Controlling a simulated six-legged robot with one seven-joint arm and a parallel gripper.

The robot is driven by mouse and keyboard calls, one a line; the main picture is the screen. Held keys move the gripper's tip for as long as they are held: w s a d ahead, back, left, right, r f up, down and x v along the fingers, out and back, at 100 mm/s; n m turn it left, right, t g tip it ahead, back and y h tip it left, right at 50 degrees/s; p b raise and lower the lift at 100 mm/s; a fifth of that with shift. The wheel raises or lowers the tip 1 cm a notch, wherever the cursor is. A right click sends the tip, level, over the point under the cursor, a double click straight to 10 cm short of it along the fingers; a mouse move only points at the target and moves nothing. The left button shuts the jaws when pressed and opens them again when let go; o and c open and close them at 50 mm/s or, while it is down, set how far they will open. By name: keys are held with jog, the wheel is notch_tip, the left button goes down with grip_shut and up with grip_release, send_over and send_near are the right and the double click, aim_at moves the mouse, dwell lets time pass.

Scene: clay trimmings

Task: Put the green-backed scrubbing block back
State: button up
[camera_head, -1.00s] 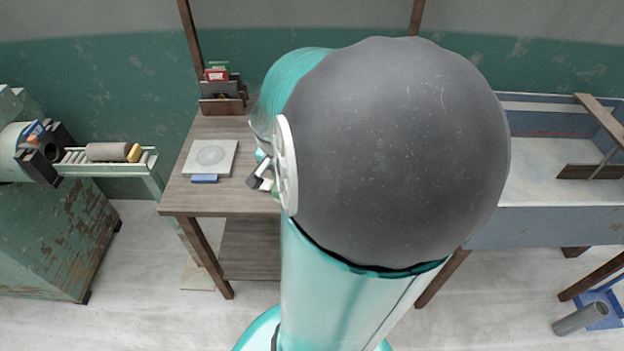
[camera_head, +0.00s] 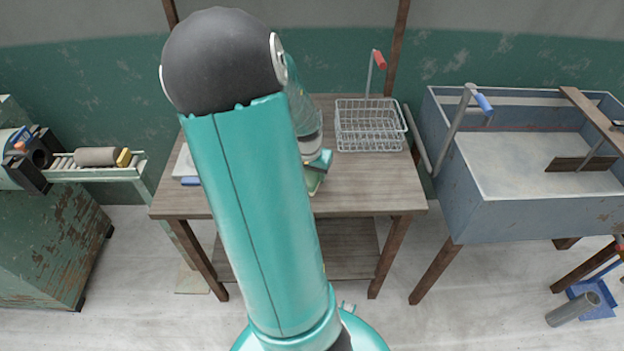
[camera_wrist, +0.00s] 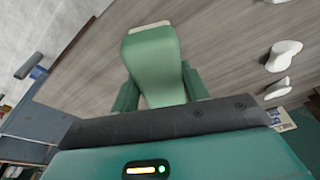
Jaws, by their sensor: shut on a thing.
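My gripper (camera_wrist: 160,90) is shut on the green-backed scrubbing block (camera_wrist: 153,62). In the wrist view the block has a smooth green back with a pale edge at its far end, and a green finger stands on each side of it. In the head view my gripper (camera_head: 319,162) shows just right of my arm over the wooden table (camera_head: 375,185). The block (camera_head: 313,184) is only a small green patch below it there. I cannot tell its exact height above the table.
A wire basket (camera_head: 369,127) stands on the table's back right. A grey trough (camera_head: 500,190) stands to the right. A pale slab (camera_head: 183,163) and blue bar (camera_head: 190,181) show left of my arm. In the wrist view, white pieces (camera_wrist: 283,55) lie at the right.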

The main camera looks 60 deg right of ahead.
aim_at(308, 178)
jog(key=shift+a+x, duration=0.2)
jog(key=shift+x, duration=0.6)
jog(key=shift+a+x, duration=0.15)
jog(key=shift+x, duration=0.6)
jog(key=shift+f, duration=0.25)
jog(key=o, duration=1.3)
jog(key=v, duration=1.2)
jog(key=shift+r, duration=0.2)
